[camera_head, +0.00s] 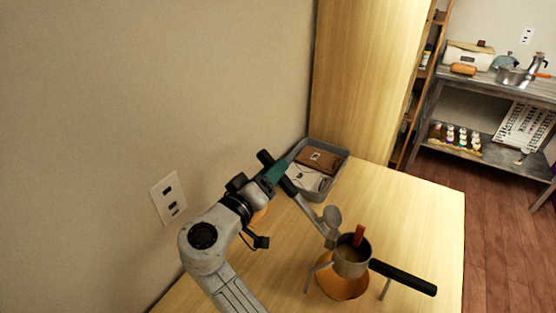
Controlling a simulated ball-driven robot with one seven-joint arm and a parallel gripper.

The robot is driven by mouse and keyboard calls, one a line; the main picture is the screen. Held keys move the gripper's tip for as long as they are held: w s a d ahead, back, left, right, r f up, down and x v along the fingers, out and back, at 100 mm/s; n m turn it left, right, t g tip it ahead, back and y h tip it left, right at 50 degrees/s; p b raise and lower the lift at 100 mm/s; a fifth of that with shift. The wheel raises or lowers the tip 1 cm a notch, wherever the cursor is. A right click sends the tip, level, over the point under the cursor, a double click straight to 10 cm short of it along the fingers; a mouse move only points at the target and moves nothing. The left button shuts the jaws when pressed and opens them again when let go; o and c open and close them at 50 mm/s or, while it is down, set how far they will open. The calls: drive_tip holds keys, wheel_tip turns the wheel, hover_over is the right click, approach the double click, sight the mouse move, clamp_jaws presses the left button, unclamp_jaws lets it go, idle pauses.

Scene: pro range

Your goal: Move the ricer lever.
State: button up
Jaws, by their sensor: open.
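The ricer (350,262) stands on the wooden table, a grey metal cup with a black handle (403,278) reaching right. Its lever (312,213) is raised and slants up to the left from the cup. The lever ends in a black grip, and a round grey press plate (332,216) hangs near its lower end. My gripper (274,174) is at the lever's black grip, with a teal part beside or across it. The jaws are open; whether they touch the grip cannot be told, as the fingers are partly hidden.
An orange bowl (343,288) sits under the cup, and a reddish-brown piece (358,236) sticks up from the cup. A grey bin (336,155) with a brown wallet-like item stands behind the lever. The wall is close on the left. The table's right side is clear.

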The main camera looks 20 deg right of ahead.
drive_tip(key=shift+x, duration=1.75)
drive_tip(key=shift+s, duration=0.1)
drive_tip(key=shift+c, duration=0.4)
clamp_jaws()
